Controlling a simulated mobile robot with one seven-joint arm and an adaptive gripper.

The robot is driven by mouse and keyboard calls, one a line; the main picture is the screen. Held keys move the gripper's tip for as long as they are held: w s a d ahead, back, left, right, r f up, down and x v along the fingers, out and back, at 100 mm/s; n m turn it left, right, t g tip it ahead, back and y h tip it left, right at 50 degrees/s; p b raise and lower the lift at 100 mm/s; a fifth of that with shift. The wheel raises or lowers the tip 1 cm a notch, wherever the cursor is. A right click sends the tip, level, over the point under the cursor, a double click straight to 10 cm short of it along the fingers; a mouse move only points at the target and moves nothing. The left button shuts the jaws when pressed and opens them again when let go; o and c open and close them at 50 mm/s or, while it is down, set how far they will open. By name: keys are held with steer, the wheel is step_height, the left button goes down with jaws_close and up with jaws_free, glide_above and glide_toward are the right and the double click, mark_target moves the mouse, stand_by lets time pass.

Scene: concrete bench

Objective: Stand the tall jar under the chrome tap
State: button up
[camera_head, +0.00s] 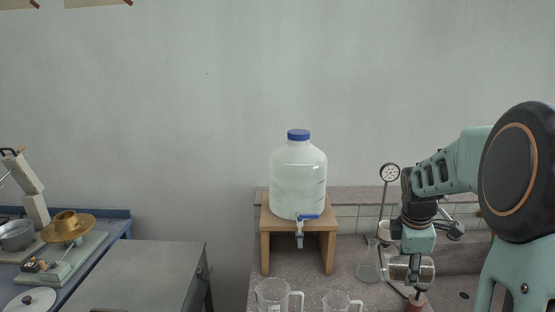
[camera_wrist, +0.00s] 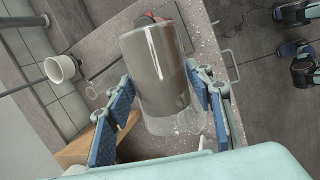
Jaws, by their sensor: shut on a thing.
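The tall jar, a clear glass cylinder (camera_head: 427,270), is in my gripper (camera_head: 414,268) above the right part of the bench. It appears to lie on its side in the head view. In the wrist view the jar (camera_wrist: 155,70) fills the space between the blue finger pads of my gripper (camera_wrist: 165,110), which is shut on it. A grey metal fitting, which looks like the chrome tap (camera_head: 455,229), shows just right of my wrist, partly hidden by the arm. A drain (camera_head: 464,295) lies below it to the right.
A large bottle with a blue cap (camera_head: 298,175) and a blue spigot stands on a wooden stand (camera_head: 265,250). A glass flask (camera_head: 368,265) is left of the jar. Two clear jugs (camera_head: 272,294) (camera_head: 336,302) stand at the front. A red object (camera_head: 415,301) is below the jar.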

mark_target(390, 267)
steer(key=shift+s+a+m, duration=0.25)
steer(key=shift+s+a, duration=0.1)
steer(key=shift+a, duration=0.2)
steer(key=shift+s+a+m, duration=0.25)
steer(key=shift+s+a, duration=0.05)
steer(key=shift+a, duration=0.2)
steer(key=a, duration=0.1)
steer(key=m, duration=0.1)
steer(key=a+f, duration=0.1)
steer(key=shift+w+a+m+g+h, duration=0.3)
steer(key=shift+w+m+h, duration=0.05)
steer(key=shift+m+h, duration=0.05)
steer(key=s+a+f+m+g, duration=0.1)
steer(key=s+a+m+g, duration=0.4)
steer(key=a+m, duration=0.85)
step_height(390, 267, down, 10)
steer(key=t+b, duration=0.1)
steer(key=b, duration=0.9)
step_height(390, 267, up, 5)
steer(key=s+p, duration=0.2)
steer(key=p, duration=1.2)
steer(key=shift+s+a+r+n+p, duration=0.2)
steer(key=shift+s+a+n+p, duration=0.15)
steer(key=shift+f, duration=0.15)
